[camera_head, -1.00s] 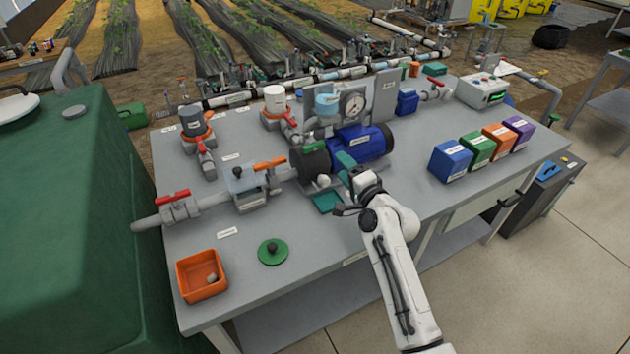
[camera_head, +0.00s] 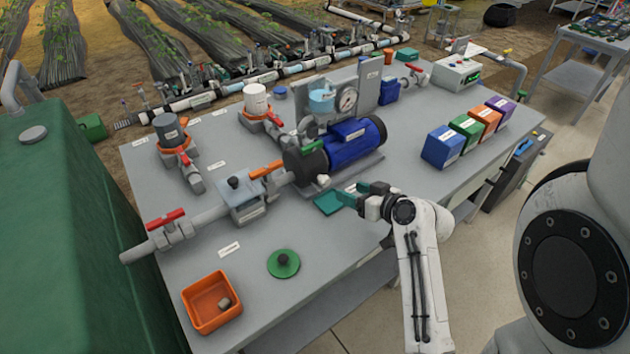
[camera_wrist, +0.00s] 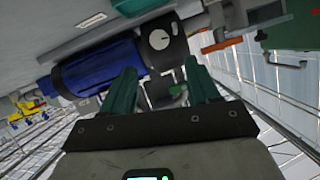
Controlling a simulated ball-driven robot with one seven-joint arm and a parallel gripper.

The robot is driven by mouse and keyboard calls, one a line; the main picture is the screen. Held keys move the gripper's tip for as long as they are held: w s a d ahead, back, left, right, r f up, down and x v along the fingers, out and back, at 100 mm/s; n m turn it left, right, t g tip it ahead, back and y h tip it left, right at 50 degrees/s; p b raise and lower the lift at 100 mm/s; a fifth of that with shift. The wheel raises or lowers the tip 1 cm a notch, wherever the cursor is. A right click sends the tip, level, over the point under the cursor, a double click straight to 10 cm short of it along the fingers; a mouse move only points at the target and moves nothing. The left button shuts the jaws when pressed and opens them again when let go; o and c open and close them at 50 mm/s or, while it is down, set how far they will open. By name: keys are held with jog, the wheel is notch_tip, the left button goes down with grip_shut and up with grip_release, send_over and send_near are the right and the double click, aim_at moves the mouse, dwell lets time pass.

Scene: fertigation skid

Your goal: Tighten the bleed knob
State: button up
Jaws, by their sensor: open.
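The pump has a dark round head (camera_head: 306,165) and a blue motor (camera_head: 355,143). A small pale knob (camera_head: 323,181) sits on the near side of the pump head and looks like the bleed knob. In the wrist view a pale round knob face (camera_wrist: 159,39) shows beyond the fingers, against the dark head. My gripper (camera_head: 362,195) is low over the bench's front side, right of the knob and apart from it. Its teal fingers point left towards the pump. In the wrist view my gripper (camera_wrist: 163,88) is open, with nothing held between the fingers.
The valve with an orange handle (camera_head: 266,171) is left of the pump. A green disc (camera_head: 284,263) and an orange bin (camera_head: 211,302) are at front left. Coloured boxes (camera_head: 443,147) stand right.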

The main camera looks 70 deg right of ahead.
aim_at(327, 182)
jog(key=p+x, duration=0.1)
jog(key=x, duration=0.9)
jog(key=shift+w+d+f, duration=0.15)
jog(key=shift+w+d, duration=0.05)
jog(key=c, duration=1)
